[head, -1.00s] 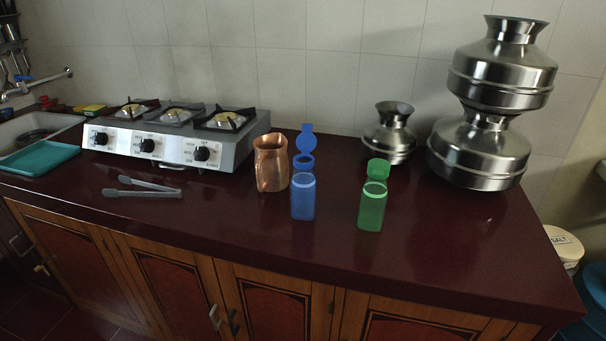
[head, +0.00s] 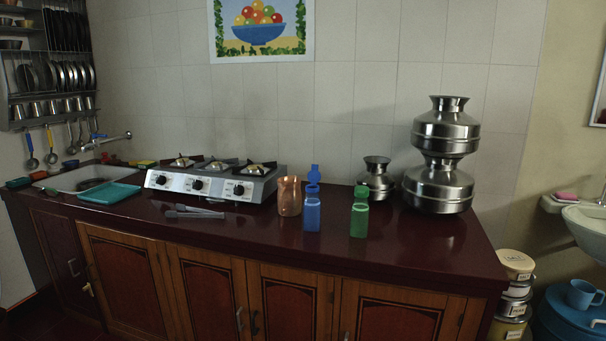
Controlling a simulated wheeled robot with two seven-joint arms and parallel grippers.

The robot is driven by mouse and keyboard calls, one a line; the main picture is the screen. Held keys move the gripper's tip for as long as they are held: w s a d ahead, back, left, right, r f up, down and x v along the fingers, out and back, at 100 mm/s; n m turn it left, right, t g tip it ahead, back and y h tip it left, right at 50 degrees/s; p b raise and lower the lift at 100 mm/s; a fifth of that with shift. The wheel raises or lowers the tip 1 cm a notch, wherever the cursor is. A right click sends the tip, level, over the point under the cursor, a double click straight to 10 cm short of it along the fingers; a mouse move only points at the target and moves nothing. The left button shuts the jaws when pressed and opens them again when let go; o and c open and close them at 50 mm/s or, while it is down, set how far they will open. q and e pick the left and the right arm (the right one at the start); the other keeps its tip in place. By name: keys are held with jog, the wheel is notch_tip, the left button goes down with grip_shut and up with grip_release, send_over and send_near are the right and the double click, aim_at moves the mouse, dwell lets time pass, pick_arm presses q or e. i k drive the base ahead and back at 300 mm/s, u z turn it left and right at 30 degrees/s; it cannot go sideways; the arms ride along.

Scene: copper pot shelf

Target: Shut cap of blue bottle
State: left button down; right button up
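The blue bottle (head: 312,214) stands upright on the dark red counter, right of a copper pot. Its blue cap (head: 313,174) is open and sticks up above the bottle's neck. A green bottle (head: 359,218) stands upright to its right, with its green cap (head: 361,192) seen above its body; at this size I cannot tell how far that cap is open. Neither of my grippers shows in the head view.
The copper pot (head: 289,196) stands close left of the blue bottle. A gas stove (head: 212,186), tongs (head: 193,212) and a teal tray (head: 109,193) lie farther left. Steel pots (head: 439,188) stand at the right. The counter (head: 270,236) is clear in front of the bottles.

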aim_at(313, 175)
jog(key=u, duration=0.75)
jog(key=i, duration=1.55)
jog(key=z, duration=0.55)
